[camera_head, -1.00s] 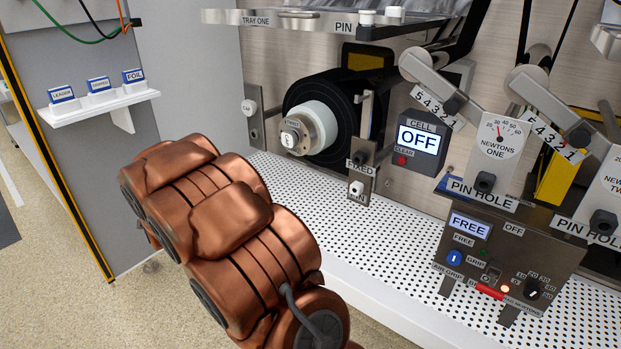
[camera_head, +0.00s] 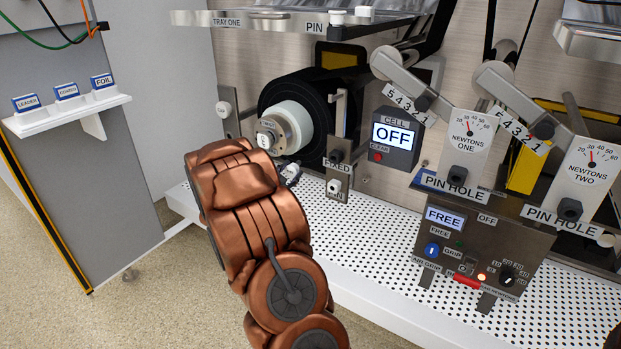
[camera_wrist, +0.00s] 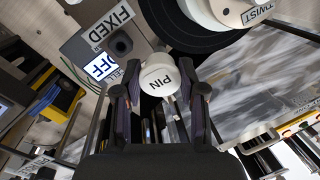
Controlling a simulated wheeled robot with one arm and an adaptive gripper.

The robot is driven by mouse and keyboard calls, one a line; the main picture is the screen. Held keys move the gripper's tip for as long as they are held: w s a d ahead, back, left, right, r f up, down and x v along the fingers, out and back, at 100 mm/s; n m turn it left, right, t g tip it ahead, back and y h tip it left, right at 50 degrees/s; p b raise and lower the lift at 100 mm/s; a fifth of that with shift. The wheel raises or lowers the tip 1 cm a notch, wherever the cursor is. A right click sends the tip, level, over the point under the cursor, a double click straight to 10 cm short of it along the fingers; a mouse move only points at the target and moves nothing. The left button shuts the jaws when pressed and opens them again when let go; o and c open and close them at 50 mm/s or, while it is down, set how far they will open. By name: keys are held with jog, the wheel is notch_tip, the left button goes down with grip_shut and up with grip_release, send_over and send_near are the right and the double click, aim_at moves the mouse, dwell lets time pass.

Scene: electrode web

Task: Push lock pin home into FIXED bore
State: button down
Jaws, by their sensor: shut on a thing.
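My gripper (camera_wrist: 160,98) is shut on the round white head marked PIN (camera_wrist: 159,78), seen between its two fingers in the wrist view. The FIXED bracket (camera_wrist: 86,46) with its dark round bore (camera_wrist: 121,45) lies just beyond, up and left of the pin head. The pin's shaft is hidden, and the head appears apart from the bore. In the head view the FIXED bracket (camera_head: 338,174) stands upright right of the black roll, with a white fitting (camera_head: 334,186) low on it. My copper-coloured arm hides most of the gripper there.
The black roll (camera_head: 301,88) with its white core and TWIST knob sits left of the bracket. The CELL display (camera_head: 393,135) reads OFF to its right. A control box (camera_head: 477,240) reads FREE. Perforated white deck (camera_head: 375,236) lies bare below the bracket.

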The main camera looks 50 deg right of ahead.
jog(key=s+d+f+m+g, duration=0.1)
jog(key=s+d+m+g, duration=0.1)
jog(key=s, duration=0.3)
jog(key=shift+s+d+f+g, duration=0.15)
jog(key=shift+s+d+g, duration=0.2)
jog(key=shift+g, duration=0.25)
jog(key=shift+a, duration=0.1)
jog(key=shift+w+d+p, duration=0.1)
jog(key=shift+d+p, duration=0.7)
jog(key=shift+d, duration=2.1)
jog(key=shift+p, duration=0.4)
jog(key=shift+w+d+p, duration=0.1)
jog(key=shift+d+p, duration=0.45)
jog(key=shift+d, duration=1.5)
jog(key=c, duration=0.6)
grip_release()
